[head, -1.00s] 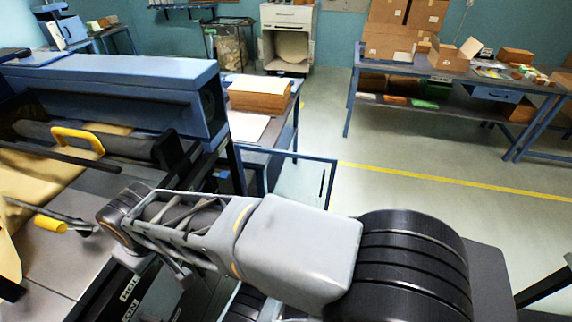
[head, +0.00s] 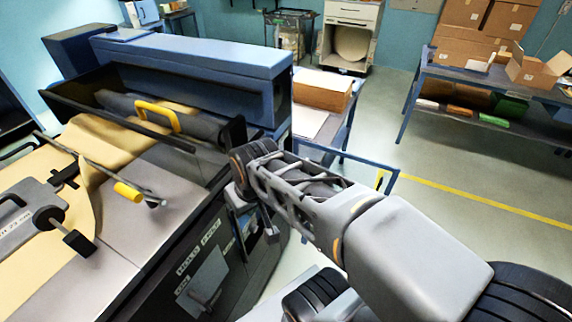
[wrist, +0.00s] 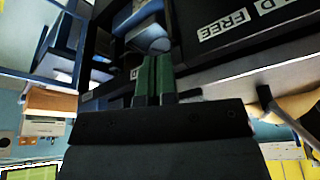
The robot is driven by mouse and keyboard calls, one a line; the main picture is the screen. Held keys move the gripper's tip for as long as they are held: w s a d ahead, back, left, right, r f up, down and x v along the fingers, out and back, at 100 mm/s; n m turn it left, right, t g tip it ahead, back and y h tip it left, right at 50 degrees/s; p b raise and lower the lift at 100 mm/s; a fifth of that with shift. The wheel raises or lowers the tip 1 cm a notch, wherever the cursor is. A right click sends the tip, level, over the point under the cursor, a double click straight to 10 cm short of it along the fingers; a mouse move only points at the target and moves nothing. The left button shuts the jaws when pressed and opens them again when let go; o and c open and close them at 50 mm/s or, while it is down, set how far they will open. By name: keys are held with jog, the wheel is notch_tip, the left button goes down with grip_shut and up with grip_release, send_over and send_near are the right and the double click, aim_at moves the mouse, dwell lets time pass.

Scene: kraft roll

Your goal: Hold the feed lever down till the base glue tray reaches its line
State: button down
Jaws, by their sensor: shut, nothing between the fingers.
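A blue-and-black machine (head: 190,58) with kraft paper stands at left in the head view. A rod with a yellow grip (head: 127,191) lies across its bed, and a yellow handle (head: 158,113) sits on the roller. A dark lever (head: 207,301) shows on the labelled front panel; I cannot tell which part is the feed lever. I cannot make out the base glue tray or its line. My gripper (wrist: 153,78), with green fingers, is shut and empty in the wrist view. A label ending in "D FREE" (wrist: 228,24) shows near it, apart from the fingers.
A grey unit with a round knob (head: 48,217) sits on the machine bed at left. A blue table with stacked sheets (head: 322,92) stands behind my arm. A bench with cartons (head: 490,84) is at right. Open floor (head: 440,235) lies right of my arm.

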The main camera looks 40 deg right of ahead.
jog(key=w+d+f+n+y+b, duration=0.1)
jog(key=w+d+f+b, duration=0.15)
jog(key=w+d, duration=0.3)
jog(key=w+d+f+n+y+b, duration=0.1)
jog(key=w+d+f+y+b, duration=0.15)
jog(key=w+d, duration=0.35)
jog(key=w+d+f+n+t+b, duration=0.1)
jog(key=w+d, duration=0.1)
jog(key=d, duration=0.4)
jog(key=w+d+f+n+t+b, duration=0.1)
jog(key=w+d+f+t+b, duration=0.1)
jog(key=d, duration=0.4)
jog(key=w+d+f+n+t+b, duration=0.1)
jog(key=w+d, duration=0.1)
jog(key=d, duration=0.4)
jog(key=shift+w+d+f, duration=0.2)
jog(key=shift+w+f, duration=0.05)
jog(key=shift+f, duration=0.15)
jog(key=s+f+x, duration=0.1)
jog(key=x, duration=1.2)
jog(key=shift+s+d+f, duration=0.25)
jog(key=shift+d, duration=0.1)
